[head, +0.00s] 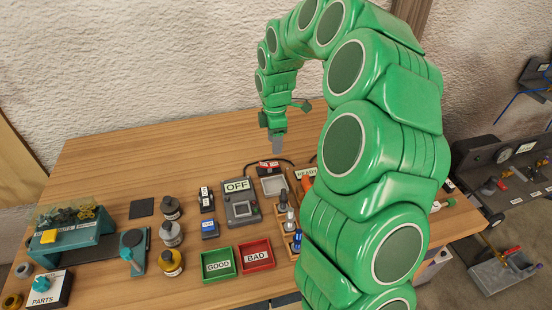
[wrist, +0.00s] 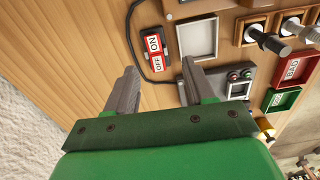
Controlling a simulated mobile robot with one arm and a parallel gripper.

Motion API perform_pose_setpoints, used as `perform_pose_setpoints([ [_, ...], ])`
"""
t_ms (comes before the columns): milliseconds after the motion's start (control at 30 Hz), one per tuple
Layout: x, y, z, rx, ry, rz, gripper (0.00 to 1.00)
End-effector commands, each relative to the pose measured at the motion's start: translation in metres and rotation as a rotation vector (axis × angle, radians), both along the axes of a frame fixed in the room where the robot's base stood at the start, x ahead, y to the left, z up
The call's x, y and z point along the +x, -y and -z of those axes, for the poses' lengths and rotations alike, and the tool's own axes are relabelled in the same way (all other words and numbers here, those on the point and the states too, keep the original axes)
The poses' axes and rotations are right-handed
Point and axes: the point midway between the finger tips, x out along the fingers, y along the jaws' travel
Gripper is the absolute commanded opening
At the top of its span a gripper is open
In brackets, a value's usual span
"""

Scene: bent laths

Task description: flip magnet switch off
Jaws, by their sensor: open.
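A black switch with a red rocker marked ON and OFF (wrist: 155,48) lies on the wooden table in the wrist view, with a black cable beside it. In the head view the switch (head: 268,167) sits at the back of the bench, behind a pale square tray. I cannot tell which side of the rocker is pressed. My gripper (wrist: 160,72) is open and empty, its two fingers apart and the switch showing beyond them. In the head view my gripper (head: 278,146) points down above the table's back part, near the switch and apart from it.
A grey box with an OFF sign (head: 240,207) stands in front of the switch. The pale tray (wrist: 197,40) is right beside the switch. Green GOOD (head: 219,264) and red BAD (head: 257,254) bins, bottles and a tool rack are nearer. The table's back left is clear.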

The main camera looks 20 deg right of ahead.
Motion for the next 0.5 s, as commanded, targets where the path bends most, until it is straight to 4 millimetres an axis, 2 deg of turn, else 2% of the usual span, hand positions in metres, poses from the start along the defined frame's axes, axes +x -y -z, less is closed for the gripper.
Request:
perform_pose_setpoints([
  [167, 0.011, 0.006, 0.010, -0.006, 0.002, -0.037, 0.53],
  [367, 0.012, 0.007, 0.018, -0.007, 0.003, -0.041, 0.53],
  [500, 0.011, 0.007, 0.032, -0.007, 0.000, -0.041, 0.53],
])
